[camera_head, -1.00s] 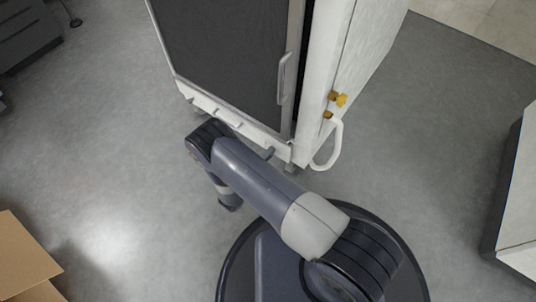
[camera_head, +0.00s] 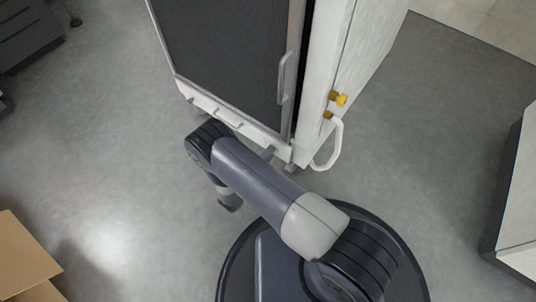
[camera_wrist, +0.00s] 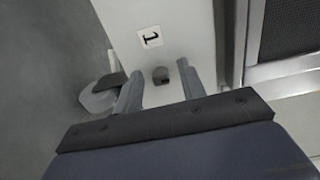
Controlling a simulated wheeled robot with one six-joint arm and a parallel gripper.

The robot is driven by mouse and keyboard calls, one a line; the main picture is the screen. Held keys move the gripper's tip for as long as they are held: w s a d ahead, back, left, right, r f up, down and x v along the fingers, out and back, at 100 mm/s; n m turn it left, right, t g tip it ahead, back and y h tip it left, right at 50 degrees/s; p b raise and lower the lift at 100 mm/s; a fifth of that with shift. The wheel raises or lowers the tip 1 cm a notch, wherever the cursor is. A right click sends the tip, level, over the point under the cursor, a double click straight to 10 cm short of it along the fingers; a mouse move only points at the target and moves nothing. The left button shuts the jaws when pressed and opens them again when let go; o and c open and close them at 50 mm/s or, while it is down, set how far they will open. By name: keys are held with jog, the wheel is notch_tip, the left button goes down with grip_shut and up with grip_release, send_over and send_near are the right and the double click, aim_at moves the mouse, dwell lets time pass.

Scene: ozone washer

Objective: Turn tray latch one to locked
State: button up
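A small dark knob (camera_wrist: 161,75), apparently tray latch one, stands out from the panel below the label. My gripper (camera_wrist: 159,70) is open, with one finger to the left and one to the right of the knob. Gaps show on both sides of the knob in this view; its depth between the fingers is hard to tell. In the head view, my arm hides most of the gripper and the latch is not visible.
The white washer (camera_head: 340,60) has a dark door (camera_head: 225,50) with a vertical handle (camera_head: 284,78). Yellow fittings (camera_head: 340,99) and a white looped pipe (camera_head: 337,145) stick out on its right side. A cardboard box (camera_head: 22,255) is at lower left. Open floor lies left.

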jog(key=p+v, duration=0.2)
jog(key=v, duration=0.8)
jog(key=shift+s+a, duration=0.25)
jog(key=b+x, duration=0.2)
jog(key=x, duration=0.8)
jog(key=shift+w+d, duration=0.3)
